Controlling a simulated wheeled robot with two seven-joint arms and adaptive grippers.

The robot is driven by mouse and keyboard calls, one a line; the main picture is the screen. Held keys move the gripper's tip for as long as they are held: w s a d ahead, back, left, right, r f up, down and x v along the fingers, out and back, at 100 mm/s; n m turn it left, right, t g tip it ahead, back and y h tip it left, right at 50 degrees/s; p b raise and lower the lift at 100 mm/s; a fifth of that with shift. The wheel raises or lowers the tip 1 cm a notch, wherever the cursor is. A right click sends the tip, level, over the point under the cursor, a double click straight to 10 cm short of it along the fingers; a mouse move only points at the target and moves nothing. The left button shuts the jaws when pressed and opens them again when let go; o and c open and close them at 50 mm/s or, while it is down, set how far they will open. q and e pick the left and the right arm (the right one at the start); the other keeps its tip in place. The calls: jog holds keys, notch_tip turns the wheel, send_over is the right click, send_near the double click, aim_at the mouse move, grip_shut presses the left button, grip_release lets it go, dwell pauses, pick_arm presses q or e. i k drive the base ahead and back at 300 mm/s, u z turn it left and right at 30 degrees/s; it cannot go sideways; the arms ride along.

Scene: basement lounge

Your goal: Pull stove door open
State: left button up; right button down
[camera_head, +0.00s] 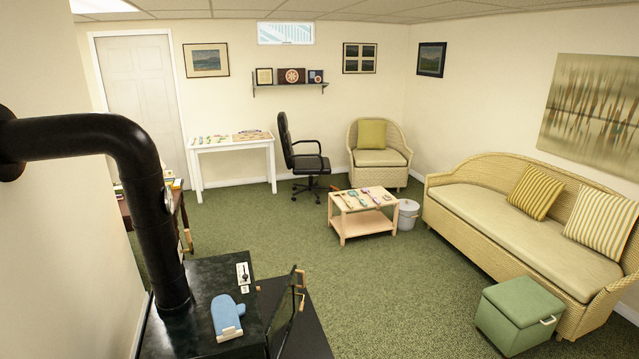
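The black stove (205,278) stands at the lower left, with a thick black stovepipe (160,215) rising from its top and bending left into the wall. The stove door (285,312) is a dark panel standing out at an angle from the stove's right side, so it appears partly open. Its far edge, with light wooden handle parts (300,287), is away from the stove body. The stove's opening is hidden from this high angle. Neither of my grippers is in view.
A blue oven mitt (227,315) and a small white card with a dark item (243,273) lie on the stove top. A black floor pad (312,333) lies beneath the door. A green ottoman (518,312) and coffee table (362,222) stand right; green carpet (400,290) between is clear.

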aim_at(278, 330)
jog(key=i, duration=2)
jog(key=u, duration=1)
